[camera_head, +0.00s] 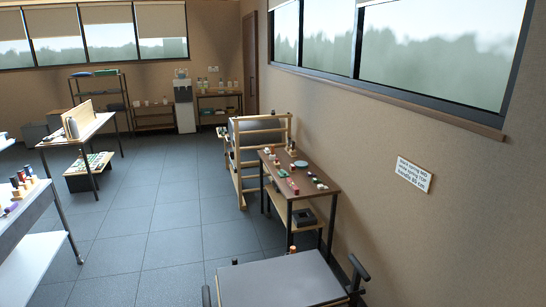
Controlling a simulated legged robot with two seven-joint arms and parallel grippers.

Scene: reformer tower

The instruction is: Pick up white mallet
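I cannot make out a white mallet for certain. A brown side table (300,187) stands against the right wall with small coloured pieces on it, including red, green and whitish ones. A small whitish piece (321,186) lies near its front right corner, too small to identify. Another table (30,203) at the left edge carries small upright pieces in dark, red and wooden colours. Neither of my grippers shows in this view.
A grey flat-topped piece (278,281) with black bars at its sides is close in front, cut off below. A wooden-framed unit (243,175) stands behind the side table. A white-topped table (88,129) stands back left. Grey tiled floor (165,215) is clear between.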

